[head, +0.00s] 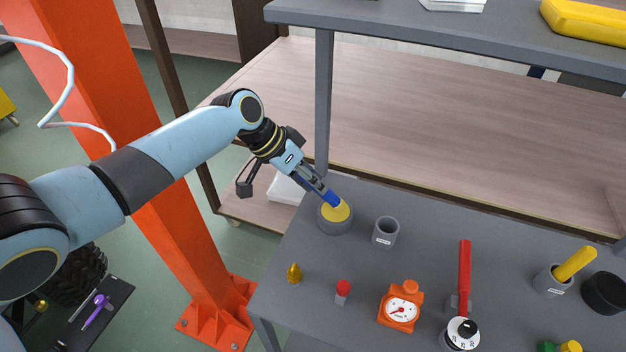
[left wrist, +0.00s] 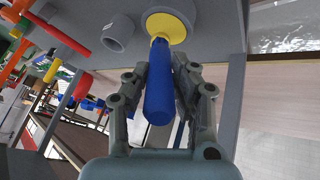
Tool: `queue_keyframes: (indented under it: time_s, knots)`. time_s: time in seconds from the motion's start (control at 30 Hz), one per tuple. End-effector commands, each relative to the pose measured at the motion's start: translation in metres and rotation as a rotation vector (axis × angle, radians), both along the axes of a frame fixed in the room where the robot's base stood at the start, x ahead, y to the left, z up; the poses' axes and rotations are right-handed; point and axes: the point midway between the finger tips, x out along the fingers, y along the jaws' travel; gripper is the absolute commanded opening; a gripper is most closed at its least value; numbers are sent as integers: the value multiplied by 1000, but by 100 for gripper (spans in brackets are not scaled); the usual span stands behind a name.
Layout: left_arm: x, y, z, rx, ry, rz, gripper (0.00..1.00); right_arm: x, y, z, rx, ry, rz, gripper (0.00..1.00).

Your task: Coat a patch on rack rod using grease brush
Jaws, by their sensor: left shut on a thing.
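My left gripper (head: 322,190) is shut on the blue handle of the grease brush (head: 332,198). The brush slants down over a round grey tub (head: 333,228) with a yellow top surface, likely grease, at the cart's back left. In the left wrist view the blue brush handle (left wrist: 159,95) lies between the two fingers, and its far end overlaps the yellow area of the tub (left wrist: 166,22). Bristles cannot be made out, nor whether they touch the yellow. I cannot identify the rack rod for certain. My right gripper is not in view.
On the grey cart top (head: 300,325) stand a grey cup (head: 385,232), a brass pointed piece (head: 293,273), a red-capped piece (head: 343,291), an orange gauge (head: 400,307), a red-handled tool (head: 464,280) and a yellow-handled item in a holder (head: 575,264). A grey post (head: 324,100) rises close behind the tub.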

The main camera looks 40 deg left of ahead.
Motion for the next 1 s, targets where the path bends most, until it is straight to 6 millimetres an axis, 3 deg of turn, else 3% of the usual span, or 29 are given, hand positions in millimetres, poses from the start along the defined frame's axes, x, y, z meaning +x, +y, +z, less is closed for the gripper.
queue_keyframes:
  time_s: [1.0]
  knots:
    - [0,0,-9,0,0,0,0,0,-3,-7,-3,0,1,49]
